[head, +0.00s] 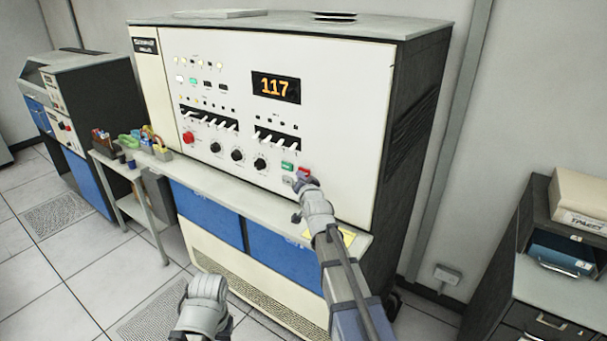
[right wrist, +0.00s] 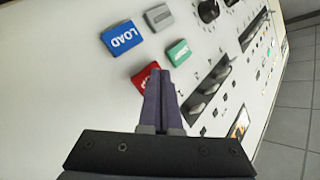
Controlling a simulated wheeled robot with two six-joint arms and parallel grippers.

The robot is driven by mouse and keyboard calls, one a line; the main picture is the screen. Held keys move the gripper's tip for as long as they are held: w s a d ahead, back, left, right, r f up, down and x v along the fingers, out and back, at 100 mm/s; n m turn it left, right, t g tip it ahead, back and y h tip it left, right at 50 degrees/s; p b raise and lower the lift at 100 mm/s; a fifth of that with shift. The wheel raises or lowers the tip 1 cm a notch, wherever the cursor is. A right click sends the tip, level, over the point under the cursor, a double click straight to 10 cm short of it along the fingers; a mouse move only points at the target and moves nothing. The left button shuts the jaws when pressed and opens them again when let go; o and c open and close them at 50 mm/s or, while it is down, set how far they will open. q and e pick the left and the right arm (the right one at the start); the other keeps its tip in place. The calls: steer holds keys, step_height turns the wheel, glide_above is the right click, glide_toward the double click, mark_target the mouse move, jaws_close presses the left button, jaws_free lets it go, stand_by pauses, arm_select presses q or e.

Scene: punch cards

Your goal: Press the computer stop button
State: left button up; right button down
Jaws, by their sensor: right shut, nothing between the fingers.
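The computer's white front panel (head: 330,150) has a small cluster of push buttons at its lower right. A red button (head: 304,171) sits there beside a green button (head: 288,166). In the right wrist view the red button (right wrist: 144,76) is partly hidden behind the fingers, so its label cannot be read. A blue LOAD button (right wrist: 122,38), a grey button (right wrist: 158,17) and the green button (right wrist: 179,53) surround it. My right gripper (right wrist: 158,72) is shut and empty, its tips over the red button's edge; contact cannot be told. My left fingers are not visible.
A red round knob (head: 188,138), black dials (head: 237,155) and switch rows share the panel. A narrow shelf (head: 215,186) with a yellow paper runs below it. A small side table (head: 125,172) stands left, a dark cabinet (head: 550,290) right.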

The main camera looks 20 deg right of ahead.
steer(key=shift+w+d, duration=0.15)
stand_by(0.5)
steer(key=shift+s+a, duration=0.55)
steer(key=shift+a, duration=0.1)
steer(key=shift+s+a, duration=0.8)
steer(key=shift+a, duration=0.2)
steer(key=shift+s+a, duration=0.75)
steer(key=shift+a, duration=0.25)
